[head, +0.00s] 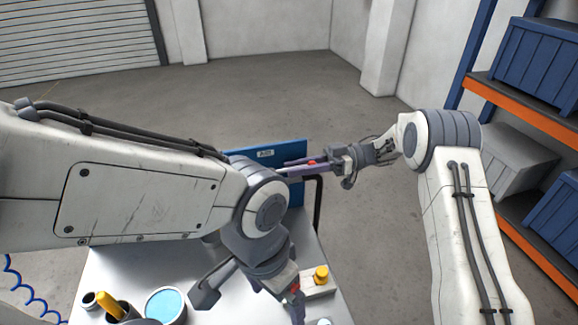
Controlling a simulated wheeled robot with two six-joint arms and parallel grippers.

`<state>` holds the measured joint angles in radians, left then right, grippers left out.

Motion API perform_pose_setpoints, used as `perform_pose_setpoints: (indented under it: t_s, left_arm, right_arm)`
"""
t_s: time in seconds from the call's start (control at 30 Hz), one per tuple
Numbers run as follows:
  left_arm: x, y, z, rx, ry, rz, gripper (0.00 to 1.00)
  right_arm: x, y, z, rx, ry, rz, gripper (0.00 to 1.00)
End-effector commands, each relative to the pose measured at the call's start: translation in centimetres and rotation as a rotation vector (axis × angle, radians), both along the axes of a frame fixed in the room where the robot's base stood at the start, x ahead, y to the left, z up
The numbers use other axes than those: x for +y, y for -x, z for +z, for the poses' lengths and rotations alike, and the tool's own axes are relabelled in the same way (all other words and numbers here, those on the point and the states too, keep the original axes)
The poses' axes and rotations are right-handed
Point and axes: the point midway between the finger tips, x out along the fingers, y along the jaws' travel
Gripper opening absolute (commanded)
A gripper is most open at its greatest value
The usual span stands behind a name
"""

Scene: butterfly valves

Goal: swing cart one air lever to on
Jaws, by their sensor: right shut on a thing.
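A blue panel (240,161) with a small white label, apparently reading AIR, stands upright at the far edge of the white-topped cart (110,265). My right gripper (289,168) reaches in from the right in front of the panel and is shut on the air lever. The lever is mostly hidden by the fingers and my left arm, so its angle cannot be told. My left gripper (252,298) hangs over the cart top with its fingers spread apart and nothing visible between them.
A yellow knob (321,273) on a pale block sits beside the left gripper. A container with light blue contents (165,305) and a cup with a yellow handle (108,303) stand at the cart's front left. Shelving with blue bins (530,62) is at right. Floor behind is clear.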

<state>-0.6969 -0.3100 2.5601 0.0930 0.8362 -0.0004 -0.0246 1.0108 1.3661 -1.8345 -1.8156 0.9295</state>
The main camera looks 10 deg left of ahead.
Motion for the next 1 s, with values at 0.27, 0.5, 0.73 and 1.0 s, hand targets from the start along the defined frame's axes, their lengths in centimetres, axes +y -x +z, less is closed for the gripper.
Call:
perform_pose_setpoints:
  t_s: [0.27,0.5,0.73,1.0]
  left_arm:
    - [0.0,0.0,0.0,0.0,0.0,0.0,1.0]
    - [0.0,0.0,0.0,0.0,0.0,0.0,1.0]
    - [0.0,0.0,0.0,0.0,0.0,0.0,1.0]
    - [0.0,0.0,-0.1,0.0,0.0,0.0,1.0]
  right_arm:
    - [-0.3,-0.3,0.2,-0.006,-0.004,0.0,0.0]
    - [-0.3,-0.3,0.2,-0.008,-0.002,-0.003,0.43]
    - [-0.4,-0.2,0.1,-0.004,-0.001,-0.001,0.43]
    - [-2.5,-1.0,0.0,-0.003,-0.001,-0.003,0.43]
